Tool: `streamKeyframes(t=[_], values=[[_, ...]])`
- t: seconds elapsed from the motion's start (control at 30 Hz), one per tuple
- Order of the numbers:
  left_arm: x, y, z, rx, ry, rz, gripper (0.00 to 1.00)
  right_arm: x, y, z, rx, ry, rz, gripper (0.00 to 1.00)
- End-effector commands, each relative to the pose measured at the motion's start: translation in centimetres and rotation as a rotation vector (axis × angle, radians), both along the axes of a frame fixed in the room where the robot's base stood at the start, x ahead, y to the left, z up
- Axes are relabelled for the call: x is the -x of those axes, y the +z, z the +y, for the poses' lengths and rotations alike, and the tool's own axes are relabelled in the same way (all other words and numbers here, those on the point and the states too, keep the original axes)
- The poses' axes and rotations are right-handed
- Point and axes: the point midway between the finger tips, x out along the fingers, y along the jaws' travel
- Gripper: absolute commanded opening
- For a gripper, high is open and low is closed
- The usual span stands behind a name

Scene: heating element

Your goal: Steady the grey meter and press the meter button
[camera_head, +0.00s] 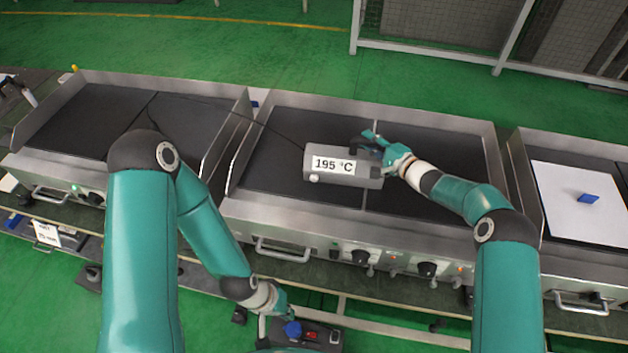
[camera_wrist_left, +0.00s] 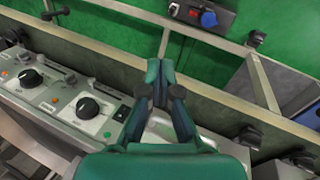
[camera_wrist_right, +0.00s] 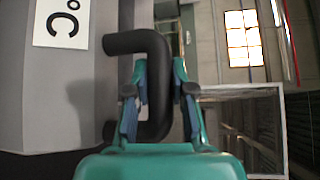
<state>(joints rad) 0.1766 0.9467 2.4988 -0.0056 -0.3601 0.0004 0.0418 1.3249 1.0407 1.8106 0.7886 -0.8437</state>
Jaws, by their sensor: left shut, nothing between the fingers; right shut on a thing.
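The grey meter (camera_head: 295,165) is over the middle griddle, its display reading 195 °C (camera_head: 333,165). A small white round meter button (camera_head: 314,178) is on its front, below the display. My right gripper (camera_head: 378,148) is at the meter's right end. In the right wrist view my right gripper (camera_wrist_right: 160,80) is shut on the black handle (camera_wrist_right: 150,44) of the meter (camera_wrist_right: 75,90). My left gripper (camera_head: 285,302) is low in front of the middle griddle, well apart from the meter. In the left wrist view my left gripper (camera_wrist_left: 160,72) is shut and empty.
The middle griddle (camera_head: 270,210) has a front panel with black knobs (camera_head: 360,257) and a handle (camera_head: 282,250). A dark box with a blue socket (camera_head: 292,329) is below the left gripper. Other griddles stand left and right; the right one bears a white sheet (camera_head: 575,200).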

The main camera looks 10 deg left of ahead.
Motion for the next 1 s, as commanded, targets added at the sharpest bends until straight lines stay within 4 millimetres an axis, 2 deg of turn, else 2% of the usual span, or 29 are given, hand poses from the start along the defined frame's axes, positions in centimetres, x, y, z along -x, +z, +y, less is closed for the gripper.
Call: streamKeyframes(t=[0.03, 0.77, 0.87, 1.0], values=[[0.0, 0.0, 0.0, 0.000, 0.000, 0.000, 0.00, 0.3, -0.7, 0.1, 0.005, 0.004, 0.010, 0.00], [-0.1, 0.0, 0.0, 0.000, 0.000, -0.002, 0.00, 0.3, -0.8, 0.2, 0.006, 0.004, 0.012, 0.00], [-0.8, 0.0, 0.1, -0.001, -0.006, -0.025, 0.00, 0.3, -0.8, 0.2, 0.006, 0.004, 0.012, 0.00], [-3.6, 0.1, 0.2, -0.008, -0.032, -0.118, 0.00, 0.3, -0.8, 0.2, 0.006, 0.004, 0.012, 0.00]])
